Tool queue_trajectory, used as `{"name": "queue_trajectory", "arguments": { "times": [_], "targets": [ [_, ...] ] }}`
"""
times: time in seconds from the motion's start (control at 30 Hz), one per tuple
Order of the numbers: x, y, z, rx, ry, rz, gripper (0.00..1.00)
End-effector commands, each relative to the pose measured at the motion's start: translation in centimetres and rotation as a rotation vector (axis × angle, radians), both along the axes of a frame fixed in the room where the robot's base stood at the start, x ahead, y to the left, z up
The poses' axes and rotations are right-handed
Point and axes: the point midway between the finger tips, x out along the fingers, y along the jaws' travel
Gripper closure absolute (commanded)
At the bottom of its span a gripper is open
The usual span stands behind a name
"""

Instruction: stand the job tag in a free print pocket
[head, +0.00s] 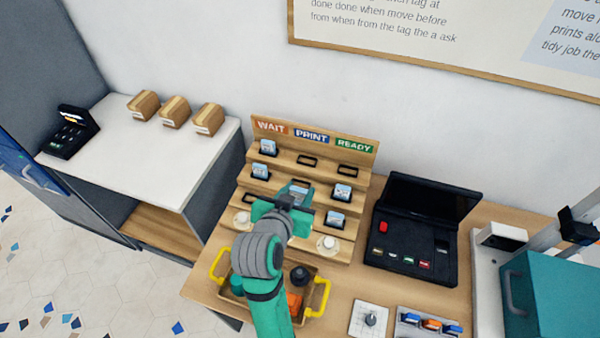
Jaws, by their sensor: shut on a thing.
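The wooden stepped rack (318,138) has columns labelled WAIT, PRINT and READY. My gripper (292,197) is over the middle PRINT column, shut on a pale blue and white job tag (299,186) that is partly hidden by the fingers. I cannot tell whether this tag is in a pocket or just above it. The top print pocket (306,161) is empty. The lower part of the PRINT column is hidden behind my gripper and arm. Other tags stand in WAIT (268,147) and READY (342,192) pockets. The top READY pocket (348,170) is empty.
Round white items (328,243) sit on the rack's lowest step. A tray with yellow handles (320,298) lies under my arm. A black open device (415,230) stands right of the rack. A white counter (140,150) with wooden blocks is at left.

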Motion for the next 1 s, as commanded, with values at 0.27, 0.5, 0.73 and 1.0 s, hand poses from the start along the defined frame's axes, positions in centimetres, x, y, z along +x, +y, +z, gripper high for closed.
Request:
{"name": "queue_trajectory", "arguments": {
  "times": [0.27, 0.5, 0.73, 1.0],
  "targets": [
    [3.3, -0.1, -1.5, 0.0, 0.002, -0.001, 0.84],
    [8.4, -0.1, -3.7, -0.001, 0.001, 0.001, 0.84],
    [11.8, -0.3, -7.4, 0.0, 0.003, 0.0, 0.84],
    [13.5, -0.4, -9.4, 0.0, 0.0, -0.001, 0.84]
  ]
}}
